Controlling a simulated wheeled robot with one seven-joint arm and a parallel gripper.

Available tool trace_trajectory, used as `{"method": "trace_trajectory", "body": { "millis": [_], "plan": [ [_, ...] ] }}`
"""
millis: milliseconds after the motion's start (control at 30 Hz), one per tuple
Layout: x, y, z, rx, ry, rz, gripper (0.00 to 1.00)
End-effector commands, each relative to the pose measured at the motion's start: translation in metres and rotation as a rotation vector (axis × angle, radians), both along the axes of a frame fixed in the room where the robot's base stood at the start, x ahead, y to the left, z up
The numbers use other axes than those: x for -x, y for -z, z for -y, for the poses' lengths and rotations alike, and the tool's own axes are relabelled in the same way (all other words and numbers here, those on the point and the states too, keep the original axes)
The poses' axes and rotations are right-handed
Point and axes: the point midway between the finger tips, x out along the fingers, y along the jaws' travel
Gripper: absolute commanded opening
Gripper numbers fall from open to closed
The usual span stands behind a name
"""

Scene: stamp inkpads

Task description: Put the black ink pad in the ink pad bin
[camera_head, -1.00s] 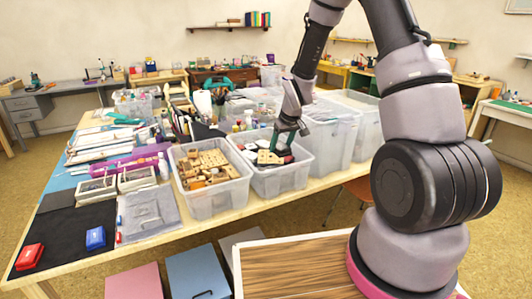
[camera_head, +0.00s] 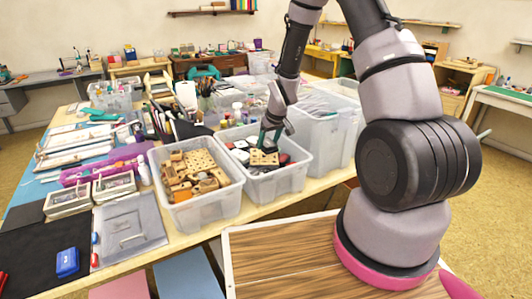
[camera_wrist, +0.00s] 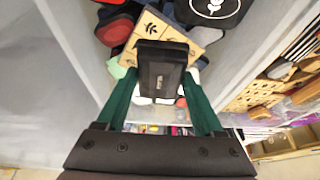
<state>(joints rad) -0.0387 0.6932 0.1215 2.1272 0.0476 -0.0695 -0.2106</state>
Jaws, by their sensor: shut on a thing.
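My gripper (camera_wrist: 160,105) has green fingers. They are shut on a small black ink pad (camera_wrist: 162,68), which fills the gap between them in the wrist view. In the head view, my gripper (camera_head: 270,135) is at the clear plastic ink pad bin (camera_head: 278,187), over its contents. The held pad cannot be made out there. Beneath the pad in the wrist view is a light wooden block (camera_wrist: 203,35) with a printed motif, among dark, red and green pads. I cannot tell whether the held pad touches them.
A second clear bin (camera_head: 208,212) with wooden stamps stands just left of the ink pad bin. Larger clear bins (camera_head: 325,140) stand to the right. A blue ink pad (camera_head: 67,262) lies on a black mat (camera_head: 35,255) at the table's left front.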

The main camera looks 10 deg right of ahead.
Motion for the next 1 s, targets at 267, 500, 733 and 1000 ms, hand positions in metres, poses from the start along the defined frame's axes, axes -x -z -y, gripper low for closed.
{"method": "trace_trajectory", "body": {
  "millis": [267, 500, 733, 1000],
  "plan": [
    [0.000, 0.026, 0.000, 0.001, -0.001, -0.002, 0.11],
    [-0.001, 0.050, 0.000, 0.001, 0.000, 0.001, 0.11],
    [-0.001, 0.051, 0.000, 0.001, 0.000, 0.001, 0.11],
    [0.000, 0.052, 0.000, 0.001, 0.000, 0.001, 0.99]
  ]
}}
